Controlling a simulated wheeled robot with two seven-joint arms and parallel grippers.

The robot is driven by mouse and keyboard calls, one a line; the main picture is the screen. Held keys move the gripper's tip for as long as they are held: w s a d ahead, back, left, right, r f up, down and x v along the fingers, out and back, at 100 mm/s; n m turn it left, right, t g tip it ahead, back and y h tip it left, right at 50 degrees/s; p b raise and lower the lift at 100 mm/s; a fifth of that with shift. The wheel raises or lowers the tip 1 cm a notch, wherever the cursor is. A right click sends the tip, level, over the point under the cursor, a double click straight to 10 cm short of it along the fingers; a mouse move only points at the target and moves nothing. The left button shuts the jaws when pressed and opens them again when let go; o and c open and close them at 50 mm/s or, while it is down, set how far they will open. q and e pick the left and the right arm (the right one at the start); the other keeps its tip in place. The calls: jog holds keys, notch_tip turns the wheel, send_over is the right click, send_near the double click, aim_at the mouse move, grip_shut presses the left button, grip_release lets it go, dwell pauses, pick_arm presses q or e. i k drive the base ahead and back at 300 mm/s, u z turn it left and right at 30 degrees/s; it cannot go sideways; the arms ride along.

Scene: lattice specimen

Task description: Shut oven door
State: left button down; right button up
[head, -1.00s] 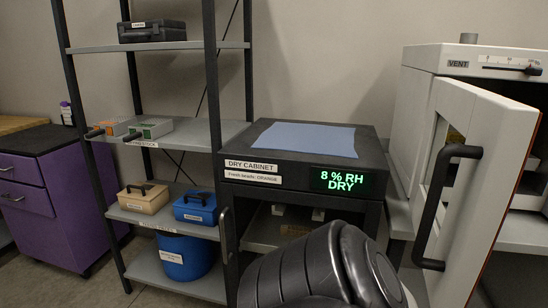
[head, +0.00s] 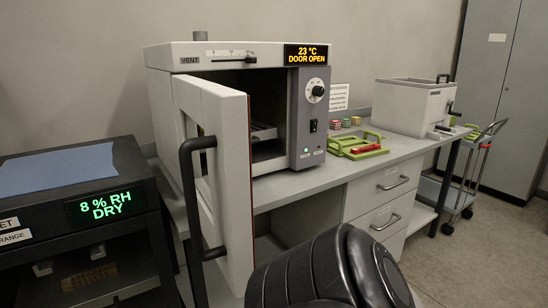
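The oven (head: 312,120) stands on a grey bench, and its display reads 23 °C, DOOR OPEN. Its pale door (head: 236,190) is swung wide open toward me, hinged at the oven's left side. A black bar handle (head: 190,215) is on the door's outer face. The oven's inside shows dark, with a rack in it. A black ribbed part of my own arm fills the bottom middle of the head view. Neither gripper's fingers are in view.
The dry cabinet (head: 75,190) stands left of the open door, close to it. On the bench (head: 405,150) right of the oven are a green and red fixture (head: 358,146), small tins (head: 346,122) and a grey box with a crank (head: 415,105). A cart (head: 460,185) stands on the floor at right.

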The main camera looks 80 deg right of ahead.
aim_at(223, 211)
jog(key=z, duration=1.95)
jog(key=i, duration=0.5)
jog(key=z, duration=0.2)
jog(key=k, duration=0.5)
jog(key=z, duration=0.45)
